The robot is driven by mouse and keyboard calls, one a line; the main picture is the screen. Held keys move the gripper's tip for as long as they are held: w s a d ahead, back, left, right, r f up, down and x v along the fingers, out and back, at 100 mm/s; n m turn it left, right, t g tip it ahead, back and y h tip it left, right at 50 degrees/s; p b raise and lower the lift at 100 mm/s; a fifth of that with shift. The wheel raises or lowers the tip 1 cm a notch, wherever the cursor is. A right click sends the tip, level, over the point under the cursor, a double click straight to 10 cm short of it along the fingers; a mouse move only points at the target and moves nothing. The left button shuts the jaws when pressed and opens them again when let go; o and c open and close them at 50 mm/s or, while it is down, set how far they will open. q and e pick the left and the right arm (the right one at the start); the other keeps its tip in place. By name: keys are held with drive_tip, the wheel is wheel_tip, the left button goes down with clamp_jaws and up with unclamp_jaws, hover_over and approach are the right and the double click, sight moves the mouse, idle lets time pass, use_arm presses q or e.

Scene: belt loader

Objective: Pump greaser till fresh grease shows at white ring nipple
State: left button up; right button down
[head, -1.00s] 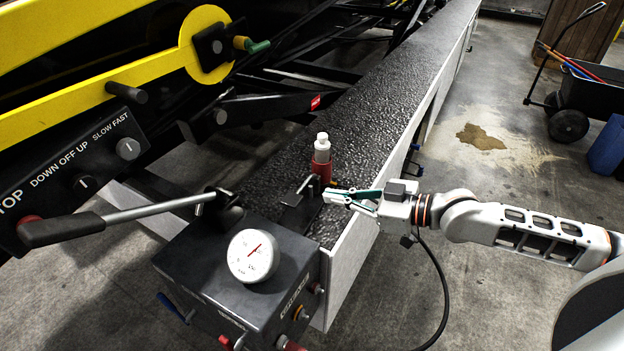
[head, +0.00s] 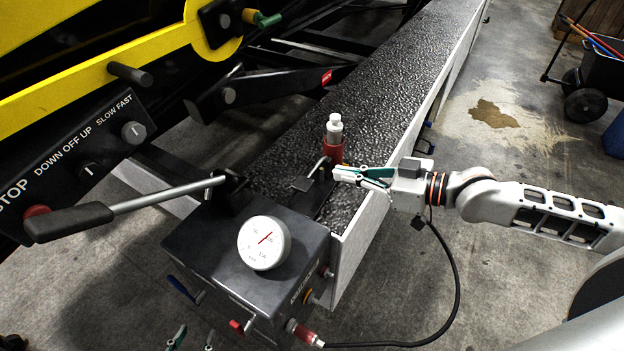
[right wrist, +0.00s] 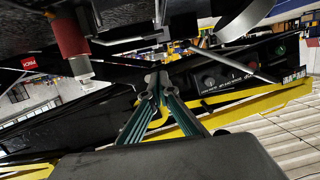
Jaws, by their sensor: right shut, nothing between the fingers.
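A dark box with a round white gauge (head: 264,243) and a long lever with a black grip (head: 68,222) stands at the near end of the textured deck. A bottle with a white top in a red holder (head: 334,148) stands behind it, by a small bent metal handle (head: 313,172). My right gripper (head: 342,174) is shut and empty just right of that handle; whether they touch is unclear. Its closed fingertips show in the right wrist view (right wrist: 158,78). My left gripper (head: 193,338) shows only its parted fingertips at the bottom edge. I cannot make out a white ring nipple.
A black hose (head: 445,325) runs from a red coupling (head: 304,333) on the box to my right arm's side. A panel with knobs (head: 85,165) and a yellow bar (head: 90,92) lie left. A green-tipped fitting (head: 265,19) sits at the top.

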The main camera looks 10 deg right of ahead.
drive_tip(key=p, duration=0.1)
hover_over(303, 184)
drive_tip(key=s+d, duration=0.2)
drive_tip(key=f, duration=0.6)
drive_tip(key=shift+w+a+b, duration=0.15)
drive_tip(key=shift+w+b, duration=0.15)
